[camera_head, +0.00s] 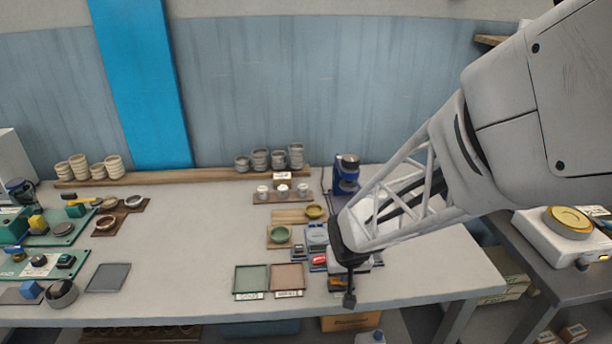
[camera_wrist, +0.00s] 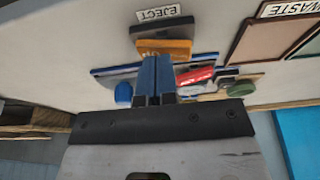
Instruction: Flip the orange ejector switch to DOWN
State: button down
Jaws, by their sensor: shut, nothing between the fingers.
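The orange ejector switch (camera_wrist: 178,48) shows in the wrist view just beyond my fingertips, with a dark brown block on its far side. An EJECT label (camera_wrist: 158,13) lies beyond it. Part of the lettering on the orange face is hidden by my fingers. My gripper (camera_wrist: 153,62) is shut and empty, its two blue fingers side by side, their tips at the near edge of the orange part. I cannot tell whether they touch it.
Near my fingers in the wrist view are a blue knob (camera_wrist: 123,93), a red part (camera_wrist: 193,77) and a green part (camera_wrist: 243,82). Green (camera_head: 252,279) and brown (camera_head: 288,277) trays lie left of my gripper. The table right of my arm is mostly clear.

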jog(key=shift+d+r, duration=0.15)
jog(key=shift+r, duration=0.65)
jog(key=d+v, duration=0.2)
jog(key=v, duration=1)
jog(key=shift+w+d, duration=0.3)
jog(key=shift+w, duration=0.05)
jog(key=shift+r, duration=0.1)
jog(key=s+r, duration=0.3)
jog(key=s, duration=0.4)
jog(key=s+d+r, duration=0.1)
jog(key=s+r, duration=0.2)
jog(key=s, duration=0.5)
jog(key=shift+s+r+g, duration=0.2)
jog(key=shift+s+g, duration=0.1)
jog(key=shift+g, duration=0.1)
jog(key=c, duration=1.8)
grip_release()
